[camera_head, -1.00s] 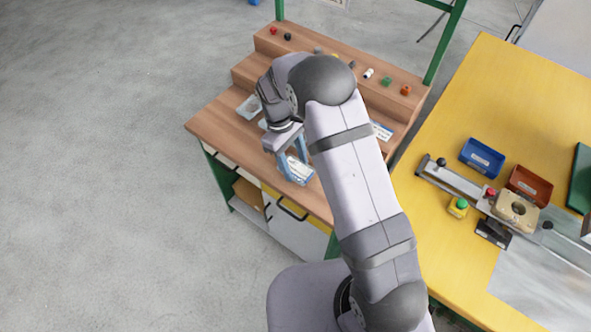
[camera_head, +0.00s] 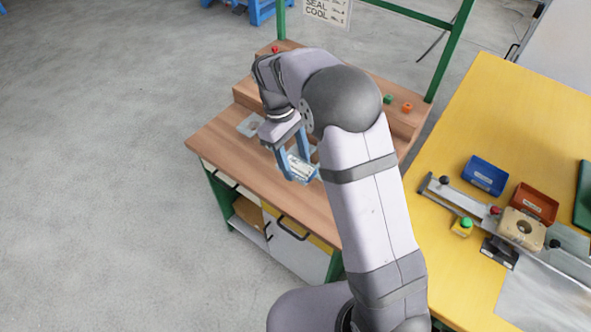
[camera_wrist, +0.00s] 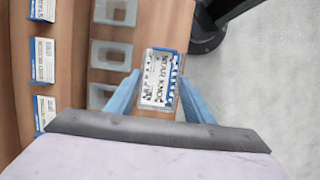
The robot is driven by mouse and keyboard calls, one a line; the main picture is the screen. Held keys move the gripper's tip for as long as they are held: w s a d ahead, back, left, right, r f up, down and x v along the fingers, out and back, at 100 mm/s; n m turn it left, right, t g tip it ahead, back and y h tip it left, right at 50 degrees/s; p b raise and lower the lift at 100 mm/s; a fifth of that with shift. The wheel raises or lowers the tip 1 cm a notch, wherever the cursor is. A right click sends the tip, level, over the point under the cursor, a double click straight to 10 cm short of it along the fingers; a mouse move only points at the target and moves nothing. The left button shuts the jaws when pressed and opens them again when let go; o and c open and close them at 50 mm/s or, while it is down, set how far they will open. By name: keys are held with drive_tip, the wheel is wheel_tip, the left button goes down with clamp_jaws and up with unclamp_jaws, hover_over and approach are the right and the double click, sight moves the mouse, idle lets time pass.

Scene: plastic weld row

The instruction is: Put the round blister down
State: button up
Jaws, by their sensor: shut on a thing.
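My gripper (camera_head: 295,178) hangs over the wooden bench with its two blue fingers pointing down. It is shut on a clear blister pack (camera_head: 299,167) with a white and blue printed card. In the wrist view the pack (camera_wrist: 160,82) sits between the fingertips, and its card seems to read "STAR KNOB". The pack's outline looks rectangular there; I cannot make out a round shape. I cannot tell whether it touches the bench top (camera_head: 222,133). My arm hides part of the bench.
Clear empty blister shells (camera_wrist: 111,54) lie in a row left of the pack in the wrist view. Several labelled cards (camera_wrist: 43,60) lie further left. One shell (camera_head: 250,125) shows on the bench. The bench's left front is bare. A yellow table (camera_head: 520,100) stands at right.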

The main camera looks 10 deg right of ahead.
drive_tip(key=shift+r, duration=0.35)
drive_tip(key=shift+w+d, duration=0.2)
drive_tip(key=shift+d, duration=0.2)
drive_tip(key=w+d+n, duration=0.1)
drive_tip(key=d, duration=0.6)
drive_tip(key=w+d+n+p, duration=0.1)
drive_tip(key=w+d+n, duration=0.1)
drive_tip(key=d, duration=0.6)
drive_tip(key=w+d+f+n+t+p, duration=0.1)
drive_tip(key=d, duration=0.7)
drive_tip(key=shift+w+f+n+h, duration=0.1)
drive_tip(key=shift+w+n+h, duration=0.25)
drive_tip(key=shift+n+h, duration=0.05)
drive_tip(key=s+d+n+t, duration=0.1)
drive_tip(key=s+d+n, duration=0.15)
drive_tip(key=d, duration=0.95)
drive_tip(key=s+d+n, duration=0.1)
drive_tip(key=d+n, duration=0.2)
drive_tip(key=d, duration=0.9)
drive_tip(key=n+t, duration=0.1)
drive_tip(key=n, duration=0.2)
hover_over(482, 178)
drive_tip(key=shift+s+f, duration=0.1)
drive_tip(key=shift+f, duration=4)
